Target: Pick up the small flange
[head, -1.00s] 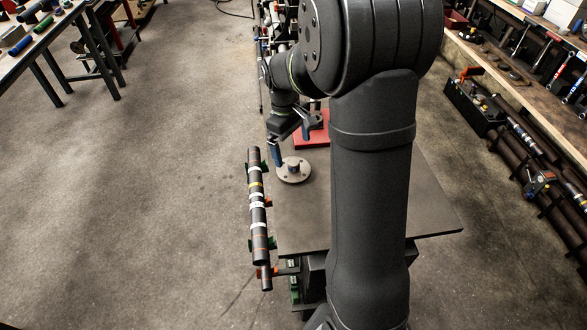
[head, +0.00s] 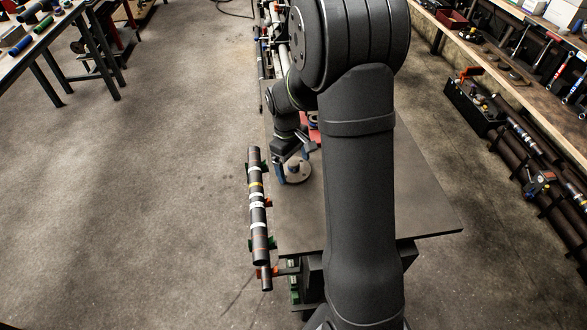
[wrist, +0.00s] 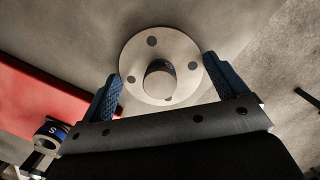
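A round metal flange (head: 297,174) lies on the dark table. In the wrist view the flange (wrist: 137,62) shows a pale disc with several bolt holes and a central hub with a dark blue band. My gripper (head: 294,160) is over it, with its blue fingers apart. In the wrist view my gripper (wrist: 162,78) has one finger on each side of the disc, partly overlapping its outline. Whether the fingers touch it I cannot tell. Nothing is seen clamped.
A red mat (wrist: 50,100) lies beside the flange. A part with a blue band marked S (wrist: 50,132) is at the mat's edge in the wrist view. The table's right side (head: 420,200) is clear.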

